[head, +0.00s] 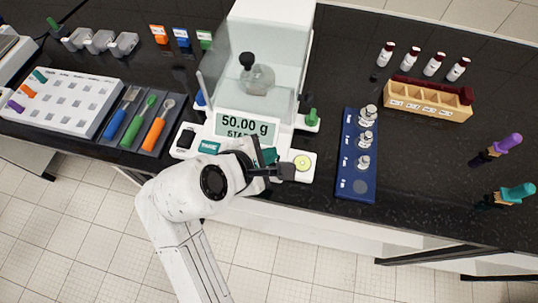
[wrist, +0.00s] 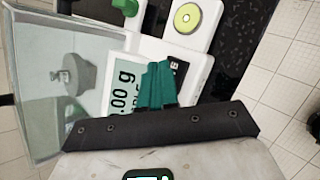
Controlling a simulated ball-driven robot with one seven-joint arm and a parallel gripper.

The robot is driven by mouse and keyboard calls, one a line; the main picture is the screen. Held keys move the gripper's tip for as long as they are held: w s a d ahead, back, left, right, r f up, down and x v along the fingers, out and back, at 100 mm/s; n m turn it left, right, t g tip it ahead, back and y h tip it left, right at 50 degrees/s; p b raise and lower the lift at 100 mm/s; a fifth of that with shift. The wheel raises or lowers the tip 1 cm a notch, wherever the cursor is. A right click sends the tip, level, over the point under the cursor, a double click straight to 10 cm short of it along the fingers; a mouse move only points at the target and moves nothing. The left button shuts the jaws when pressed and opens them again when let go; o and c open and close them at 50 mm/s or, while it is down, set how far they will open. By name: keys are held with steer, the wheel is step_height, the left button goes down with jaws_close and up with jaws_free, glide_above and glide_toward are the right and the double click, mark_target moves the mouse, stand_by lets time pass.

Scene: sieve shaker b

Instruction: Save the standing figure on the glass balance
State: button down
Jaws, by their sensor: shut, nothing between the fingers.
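The glass balance (head: 262,20) stands at the table's front edge. Its display (head: 247,126) reads 50.00 g, with a second line starting "STA" that my gripper partly covers. A grey metal weight (head: 258,80) stands inside the glass chamber; it also shows in the wrist view (wrist: 77,78). A round yellow-green button (head: 302,163) is on the balance's right front corner, uncovered, also in the wrist view (wrist: 187,17). A teal key (head: 209,147) is left of the display. My gripper (wrist: 158,75) is shut and empty, in front of the display and left of the round button; contact cannot be told.
A blue weight rack (head: 358,190) with several weights stands to the right. A wooden vial holder (head: 425,100) is farther right, with bottles behind it. A dark tray (head: 143,122) with coloured-handled tools lies left. Open black tabletop lies between rack and right-hand tools.

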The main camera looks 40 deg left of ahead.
steer(key=shift+f, duration=0.4)
stand_by(0.3)
steer(key=shift+r, duration=0.1)
steer(key=shift+r+p, duration=0.8)
steer(key=shift+p, duration=0.5)
step_height(320, 180, up, 5)
steer(key=p, duration=0.5)
stand_by(0.5)
